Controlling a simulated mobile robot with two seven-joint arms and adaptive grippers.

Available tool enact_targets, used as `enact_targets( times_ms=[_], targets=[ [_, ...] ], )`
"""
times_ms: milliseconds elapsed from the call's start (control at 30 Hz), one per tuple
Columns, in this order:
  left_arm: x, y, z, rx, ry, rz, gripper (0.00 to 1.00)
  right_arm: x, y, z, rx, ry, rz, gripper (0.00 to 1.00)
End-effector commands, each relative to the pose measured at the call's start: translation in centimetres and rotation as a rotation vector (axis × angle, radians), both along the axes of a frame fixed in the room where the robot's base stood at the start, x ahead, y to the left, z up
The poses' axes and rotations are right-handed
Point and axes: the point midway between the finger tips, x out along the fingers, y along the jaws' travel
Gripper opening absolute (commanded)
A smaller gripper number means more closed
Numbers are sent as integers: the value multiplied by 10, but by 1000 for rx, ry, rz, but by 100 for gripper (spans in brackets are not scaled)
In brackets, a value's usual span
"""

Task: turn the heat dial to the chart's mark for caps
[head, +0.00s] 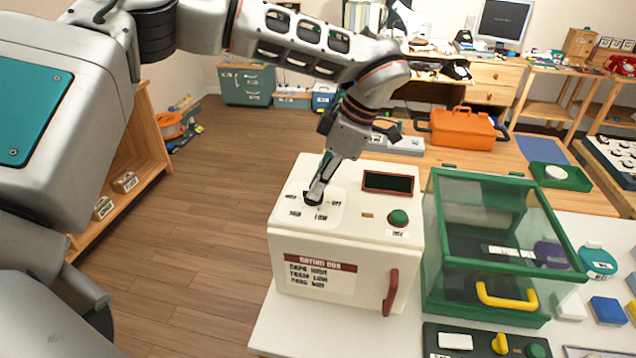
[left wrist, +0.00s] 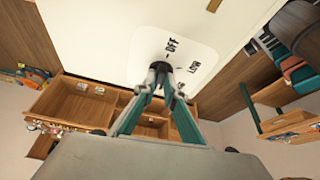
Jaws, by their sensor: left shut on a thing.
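The heat dial (head: 313,198) is a dark knob on a white plate on top of a cream box (head: 400,270). OFF, LOW and other marks are printed around it. My left gripper (head: 318,188) comes down from above and is shut on the dial; the left wrist view shows its fingertips (left wrist: 160,72) on the dark knob, close to the OFF mark. The dial's pointer is hidden by the fingers. The chart (head: 318,274) is on the box's front under a red header, with several lines; its small text is hard to read. My right gripper is not in view.
The box top also has a dark display (head: 388,182) and a green button (head: 398,217); a red handle (head: 391,292) is on its front. A green-framed glass case (head: 500,250) stands close at right. An orange toolbox (head: 462,128) is behind. Open floor lies left.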

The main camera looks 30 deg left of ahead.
Motion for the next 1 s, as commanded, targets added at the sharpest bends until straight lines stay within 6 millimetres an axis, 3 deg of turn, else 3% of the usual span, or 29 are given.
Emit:
enact_targets(
  times_ms=[333,833,867,900,1000],
  targets=[
    [-1,0,0,0,0,-117,0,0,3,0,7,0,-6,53],
    [-1,0,0,-1,0,-133,0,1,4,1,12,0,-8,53],
    [-1,-1,0,-1,0,-133,18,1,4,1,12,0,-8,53],
    [-1,0,0,-1,0,-133,27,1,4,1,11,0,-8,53],
    [-1,0,0,-1,-1,-132,27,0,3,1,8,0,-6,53]
  ],
)
